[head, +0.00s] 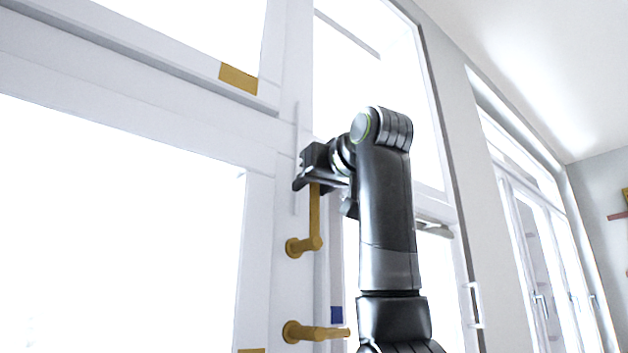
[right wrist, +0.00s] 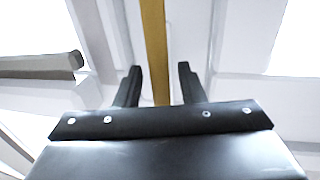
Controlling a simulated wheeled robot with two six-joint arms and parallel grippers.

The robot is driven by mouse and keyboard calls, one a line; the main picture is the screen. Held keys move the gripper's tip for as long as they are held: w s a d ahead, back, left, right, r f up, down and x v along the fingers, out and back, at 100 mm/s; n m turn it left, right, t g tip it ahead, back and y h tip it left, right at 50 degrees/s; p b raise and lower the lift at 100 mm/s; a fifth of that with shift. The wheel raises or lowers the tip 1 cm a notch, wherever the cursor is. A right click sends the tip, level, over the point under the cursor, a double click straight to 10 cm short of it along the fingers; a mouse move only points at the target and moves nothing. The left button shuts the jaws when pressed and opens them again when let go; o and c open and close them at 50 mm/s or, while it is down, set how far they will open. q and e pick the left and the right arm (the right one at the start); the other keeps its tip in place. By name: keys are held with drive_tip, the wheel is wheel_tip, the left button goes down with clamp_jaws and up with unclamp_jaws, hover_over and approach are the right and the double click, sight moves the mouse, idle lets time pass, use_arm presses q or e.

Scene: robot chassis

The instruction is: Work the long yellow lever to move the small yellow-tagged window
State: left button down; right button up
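The long yellow lever (head: 315,217) stands upright on the white window frame, its pivot at its lower end. It also shows in the right wrist view (right wrist: 154,45), running between my fingers. My right gripper (head: 303,182) is at the lever's upper end. In the right wrist view my right gripper (right wrist: 158,75) is open, one finger on each side of the lever, with a gap on both sides. The small upper window carries a yellow tag (head: 238,77) on its lower frame. My left gripper is not in view.
A second yellow handle (head: 316,332) sticks out sideways below the lever. A blue tag (head: 337,315) is beside it. Another yellow tag (head: 251,350) shows at the bottom edge. More white window frames (head: 535,240) stand at the right. A grey bar (right wrist: 40,66) crosses the right wrist view's left side.

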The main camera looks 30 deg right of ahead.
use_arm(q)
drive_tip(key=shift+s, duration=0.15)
use_arm(e)
drive_tip(key=shift+s, duration=0.1)
clamp_jaws()
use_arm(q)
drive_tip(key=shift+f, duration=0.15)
